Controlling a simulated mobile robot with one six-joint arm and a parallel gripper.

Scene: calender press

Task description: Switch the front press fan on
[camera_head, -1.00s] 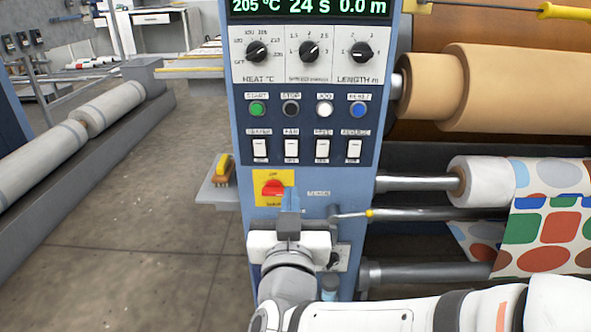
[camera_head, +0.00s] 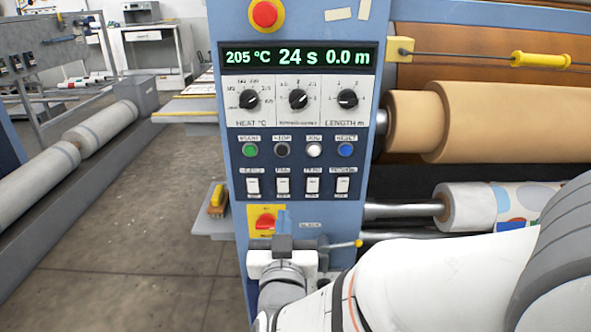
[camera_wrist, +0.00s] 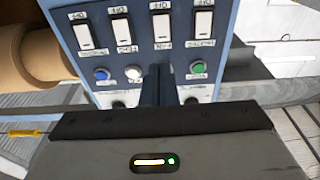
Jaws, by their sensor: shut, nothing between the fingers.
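The blue control panel carries a row of white rocker switches. The second from the left, whose small label seems to read FAN, is the fan switch (camera_head: 283,186). In the wrist view, where the panel is upside down, it is second from the right (camera_wrist: 161,27). All the rockers look alike, and I cannot tell which way it is set. In the wrist view the dark fingers (camera_wrist: 156,85) point up toward the panel between the white and green buttons.
Coloured buttons, including the green one (camera_head: 250,150), sit above the switches, with three dials and a display (camera_head: 298,58) higher up. A red knob on a yellow plate (camera_head: 265,222) is just below. Rollers are at the right; a small shelf (camera_head: 212,222) holds a brush at the left.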

